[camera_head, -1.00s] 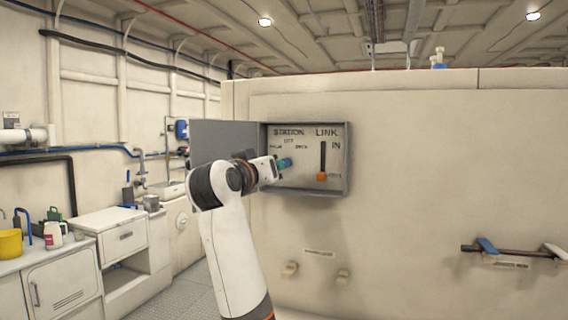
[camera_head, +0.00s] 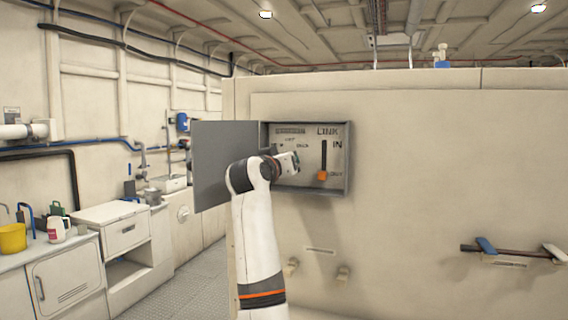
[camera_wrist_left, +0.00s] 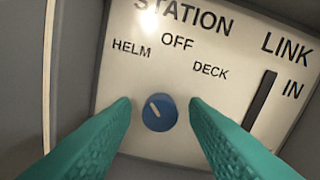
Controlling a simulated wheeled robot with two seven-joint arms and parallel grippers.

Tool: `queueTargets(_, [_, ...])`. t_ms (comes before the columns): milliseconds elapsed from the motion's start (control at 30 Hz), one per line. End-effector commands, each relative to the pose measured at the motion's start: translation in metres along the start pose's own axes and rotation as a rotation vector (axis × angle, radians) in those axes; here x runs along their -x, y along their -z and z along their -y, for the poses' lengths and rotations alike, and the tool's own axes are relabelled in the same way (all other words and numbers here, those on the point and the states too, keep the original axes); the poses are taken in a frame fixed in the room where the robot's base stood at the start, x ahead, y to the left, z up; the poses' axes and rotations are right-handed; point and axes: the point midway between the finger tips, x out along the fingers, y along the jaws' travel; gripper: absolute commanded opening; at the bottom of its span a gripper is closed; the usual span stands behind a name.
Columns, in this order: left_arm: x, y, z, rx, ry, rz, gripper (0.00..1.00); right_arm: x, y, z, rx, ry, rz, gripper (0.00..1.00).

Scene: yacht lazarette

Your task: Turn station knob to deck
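The station knob (camera_wrist_left: 160,114) is a round blue knob with a pale pointer mark, on a pale panel (camera_head: 308,180) inside an open grey box. In the left wrist view, the mark points up and left, roughly toward HELM. OFF is above the knob and DECK is up and to the right. My left gripper (camera_wrist_left: 160,103) is open, its teal fingers on either side of the knob with a gap on each side. In the head view my left gripper (camera_head: 293,161) is in front of the panel and hides the knob. My right gripper is not in view.
The box's grey door (camera_head: 222,165) stands open on the left.

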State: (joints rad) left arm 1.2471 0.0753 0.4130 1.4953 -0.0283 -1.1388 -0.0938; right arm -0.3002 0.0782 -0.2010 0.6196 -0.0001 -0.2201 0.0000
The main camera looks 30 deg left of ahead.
Motion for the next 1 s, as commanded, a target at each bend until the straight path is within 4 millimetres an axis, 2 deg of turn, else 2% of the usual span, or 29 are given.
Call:
queueTargets(33, [0.000,0.000,0.000,0.000,0.000,0.000,0.32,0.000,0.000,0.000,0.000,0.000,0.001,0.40])
queueTargets(233, [0.000,0.000,0.000,0.000,0.000,0.000,0.00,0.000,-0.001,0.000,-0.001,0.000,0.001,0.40])
queueTargets(567, [0.000,-0.001,0.000,-0.052,-0.001,0.000,0.00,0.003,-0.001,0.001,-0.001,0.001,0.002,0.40])
queueTargets(767, [0.000,-0.001,0.000,-0.173,-0.002,-0.001,0.00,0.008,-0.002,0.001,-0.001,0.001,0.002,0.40])
queueTargets(1000, [0.000,-0.002,0.000,-0.390,-0.002,-0.002,0.00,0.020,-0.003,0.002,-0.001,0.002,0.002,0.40])
